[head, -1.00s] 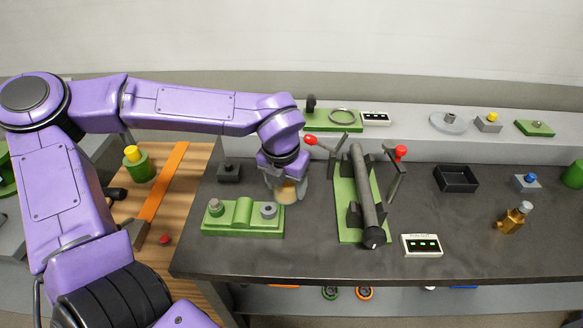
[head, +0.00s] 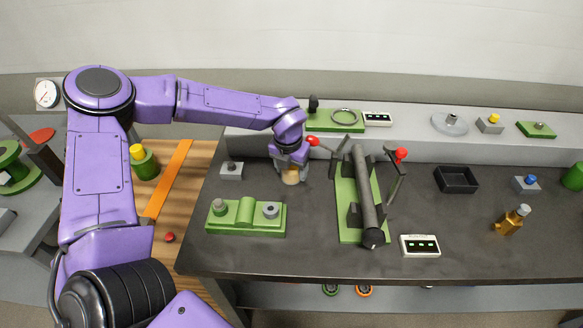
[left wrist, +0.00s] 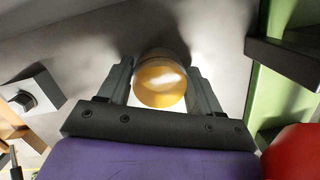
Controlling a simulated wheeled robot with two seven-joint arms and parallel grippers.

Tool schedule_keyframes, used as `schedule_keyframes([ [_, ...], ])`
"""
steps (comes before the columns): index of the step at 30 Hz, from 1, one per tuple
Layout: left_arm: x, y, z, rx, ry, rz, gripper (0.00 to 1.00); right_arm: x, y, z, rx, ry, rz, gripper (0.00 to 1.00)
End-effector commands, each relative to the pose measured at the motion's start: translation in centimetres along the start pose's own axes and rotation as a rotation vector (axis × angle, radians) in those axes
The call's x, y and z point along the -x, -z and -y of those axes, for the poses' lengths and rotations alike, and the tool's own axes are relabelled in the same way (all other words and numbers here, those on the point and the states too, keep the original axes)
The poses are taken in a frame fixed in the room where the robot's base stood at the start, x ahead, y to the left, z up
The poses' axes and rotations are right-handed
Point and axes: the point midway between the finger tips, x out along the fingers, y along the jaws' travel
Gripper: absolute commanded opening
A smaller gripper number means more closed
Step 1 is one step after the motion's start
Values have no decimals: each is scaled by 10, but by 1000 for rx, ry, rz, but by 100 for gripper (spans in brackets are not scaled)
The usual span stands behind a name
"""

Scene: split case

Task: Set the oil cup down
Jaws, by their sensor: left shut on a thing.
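The oil cup (left wrist: 161,82) shows in the left wrist view as a round clear cup with amber oil, between the two fingers of my left gripper (left wrist: 163,88). In the head view my left gripper (head: 290,174) points down at the back of the dark bench, and the amber cup (head: 291,177) shows between its fingertips. The gripper is shut on the cup. The cup is at or close to the bench top; I cannot tell whether it touches. My right gripper is not in view.
A green stand with a dark cylinder (head: 366,200) and red-knobbed levers is close on the right. A small grey block (head: 231,171) is to the left. Bare bench lies around the cup.

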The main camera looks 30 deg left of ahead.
Motion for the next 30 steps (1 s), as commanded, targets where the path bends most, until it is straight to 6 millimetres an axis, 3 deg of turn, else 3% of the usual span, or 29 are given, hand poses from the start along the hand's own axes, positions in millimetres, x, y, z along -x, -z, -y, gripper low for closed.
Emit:
schedule_keyframes([
  [5, -4, 1, 0, 0, 0, 0, 31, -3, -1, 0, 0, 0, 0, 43],
  [6, -4, 1, 0, 0, 0, -1, 71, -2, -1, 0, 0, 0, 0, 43],
  [8, -4, 1, 0, 0, 0, -1, 90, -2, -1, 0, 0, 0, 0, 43],
  [16, -3, 1, 0, 0, 0, -1, 90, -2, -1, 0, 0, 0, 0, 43],
  [20, 8, 0, 0, 2, 0, 2, 90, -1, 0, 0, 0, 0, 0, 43],
  [30, 92, 0, 0, 1, 1, 4, 90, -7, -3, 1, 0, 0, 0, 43],
])
